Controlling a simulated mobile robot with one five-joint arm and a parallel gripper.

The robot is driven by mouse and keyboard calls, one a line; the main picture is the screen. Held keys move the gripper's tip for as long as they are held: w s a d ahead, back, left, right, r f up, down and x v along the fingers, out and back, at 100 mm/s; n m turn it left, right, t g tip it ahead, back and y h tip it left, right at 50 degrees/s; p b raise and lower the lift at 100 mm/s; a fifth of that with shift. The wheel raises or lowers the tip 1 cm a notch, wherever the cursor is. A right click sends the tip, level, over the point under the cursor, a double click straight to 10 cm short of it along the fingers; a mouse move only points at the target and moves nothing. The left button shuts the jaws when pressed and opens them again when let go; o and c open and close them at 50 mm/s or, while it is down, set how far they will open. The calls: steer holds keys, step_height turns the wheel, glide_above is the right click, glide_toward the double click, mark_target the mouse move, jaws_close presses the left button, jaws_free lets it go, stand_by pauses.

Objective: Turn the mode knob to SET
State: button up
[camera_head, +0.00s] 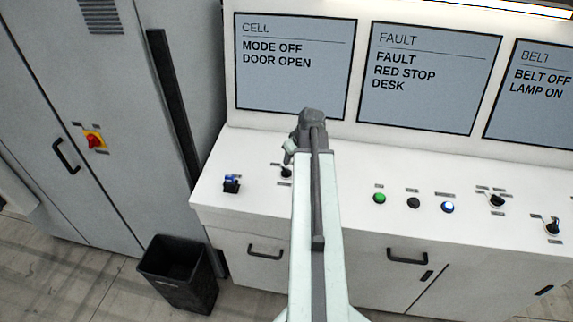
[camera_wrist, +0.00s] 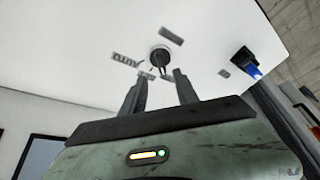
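The mode knob (camera_wrist: 160,56) is a small round black knob on the white desk top, with grey label plates around it. One plate reads AUTO (camera_wrist: 125,59); the others are too blurred to read. In the head view the knob (camera_head: 286,172) shows just left of my arm. My gripper (camera_wrist: 160,79) has its two dark fingers apart and nothing between them. The fingertips point at the knob but appear short of it; contact cannot be told. In the head view my gripper (camera_head: 289,153) is partly hidden by my arm. The cell screen (camera_head: 295,67) reads MODE OFF, DOOR OPEN.
A blue-and-black switch (camera_head: 231,184) stands left of the knob. To the right are a green button (camera_head: 380,198), a black button (camera_head: 414,203), a blue-white button (camera_head: 447,207) and two more knobs. A black bin (camera_head: 178,275) stands on the floor beside a grey cabinet (camera_head: 75,130).

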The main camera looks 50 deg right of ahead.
mark_target(287, 169)
steer(key=b+x, duration=0.7)
steer(key=x, duration=0.1)
steer(key=shift+f, duration=0.1)
